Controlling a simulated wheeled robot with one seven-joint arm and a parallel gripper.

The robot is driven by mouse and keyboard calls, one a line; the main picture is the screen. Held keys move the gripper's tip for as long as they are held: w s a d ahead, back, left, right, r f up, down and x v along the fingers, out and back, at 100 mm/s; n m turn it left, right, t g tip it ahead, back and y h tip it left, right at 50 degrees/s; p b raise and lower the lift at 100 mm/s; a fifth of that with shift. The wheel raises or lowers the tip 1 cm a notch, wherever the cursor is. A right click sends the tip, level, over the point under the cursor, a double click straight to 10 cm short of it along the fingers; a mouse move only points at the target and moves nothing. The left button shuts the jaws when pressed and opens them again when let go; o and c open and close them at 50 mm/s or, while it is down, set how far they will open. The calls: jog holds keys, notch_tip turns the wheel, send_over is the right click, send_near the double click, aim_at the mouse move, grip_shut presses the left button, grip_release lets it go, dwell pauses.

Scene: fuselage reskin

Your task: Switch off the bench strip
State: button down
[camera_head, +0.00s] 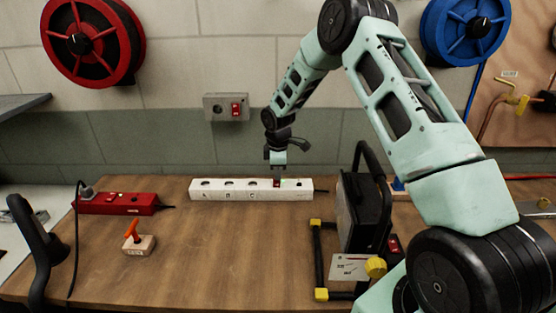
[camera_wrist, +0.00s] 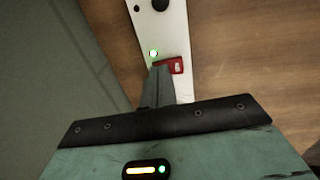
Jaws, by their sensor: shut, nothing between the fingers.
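The white bench strip (camera_head: 240,190) lies along the back of the wooden bench, with several sockets marked by letters. Its red rocker switch (camera_head: 276,183) is near its right part, and a green light glows beside it. My gripper (camera_head: 277,165) points down right above the switch. In the wrist view the shut fingertips (camera_wrist: 160,72) are at the left edge of the red switch (camera_wrist: 175,66), covering part of it. The green light (camera_wrist: 153,53) on the strip (camera_wrist: 172,30) is lit. I cannot tell whether the fingertips touch the switch.
A red power strip (camera_head: 118,203) with a plug lies at the left. A small block with an orange handle (camera_head: 138,242) stands in front of it. A black work lamp on a yellow-footed frame (camera_head: 364,210) stands at the right. A wall box with a red switch (camera_head: 227,107) is behind.

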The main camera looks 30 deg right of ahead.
jog(key=shift+f, duration=0.3)
jog(key=shift+w+f, duration=0.1)
jog(key=shift+f, duration=0.2)
jog(key=shift+s+a, duration=0.45)
jog(key=shift+s, duration=0.35)
